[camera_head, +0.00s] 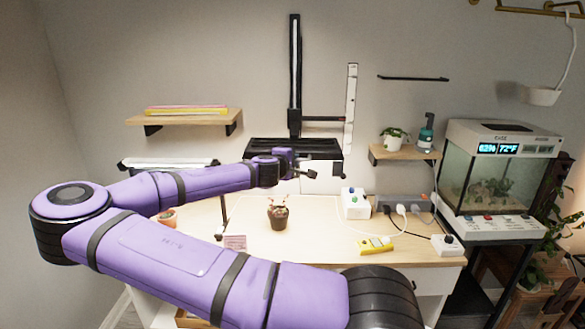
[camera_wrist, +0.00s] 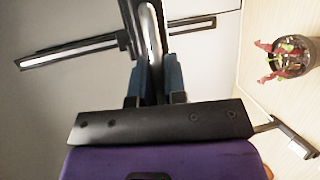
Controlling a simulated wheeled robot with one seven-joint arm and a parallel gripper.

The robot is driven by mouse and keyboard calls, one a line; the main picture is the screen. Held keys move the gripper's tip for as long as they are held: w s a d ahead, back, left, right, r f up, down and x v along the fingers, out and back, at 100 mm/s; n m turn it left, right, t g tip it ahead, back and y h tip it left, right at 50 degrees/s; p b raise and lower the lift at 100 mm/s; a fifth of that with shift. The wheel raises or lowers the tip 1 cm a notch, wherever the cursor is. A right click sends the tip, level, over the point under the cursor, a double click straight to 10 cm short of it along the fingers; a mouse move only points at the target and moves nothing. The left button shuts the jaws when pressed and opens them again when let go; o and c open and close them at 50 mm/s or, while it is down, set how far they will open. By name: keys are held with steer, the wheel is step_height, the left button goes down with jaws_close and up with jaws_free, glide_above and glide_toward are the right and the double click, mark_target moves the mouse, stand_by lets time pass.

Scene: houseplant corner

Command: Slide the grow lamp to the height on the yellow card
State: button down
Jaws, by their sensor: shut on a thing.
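The grow lamp (camera_head: 265,146) is a wide black panel low on the wall, below a tall black vertical rail (camera_head: 295,60). A thin black arm reaches right from the rail to an upright white scale strip (camera_head: 351,90). My gripper (camera_head: 300,167) is at the lamp's front, and the lamp lies behind it. In the wrist view my gripper (camera_wrist: 154,88) is shut on a dark part with a pale stripe, seemingly the lamp's handle; the exact contact is partly hidden. A yellow card (camera_head: 375,245) lies on the table at right; its marks are too small to read.
A small potted plant (camera_head: 278,216) stands on the table below my gripper, also in the wrist view (camera_wrist: 290,55). White boxes (camera_head: 354,203) and a grey power strip (camera_head: 404,206) with cables stand at right. A glass tank (camera_head: 490,180) is farther right. Shelves (camera_head: 185,117) hang on the wall.

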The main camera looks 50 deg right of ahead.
step_height(320, 180, up, 7)
steer(key=shift+w+r, duration=0.1)
steer(key=shift+r, duration=0.1)
stand_by(0.3)
steer(key=c, duration=1.2)
jaws_free()
steer(key=v, duration=1.1)
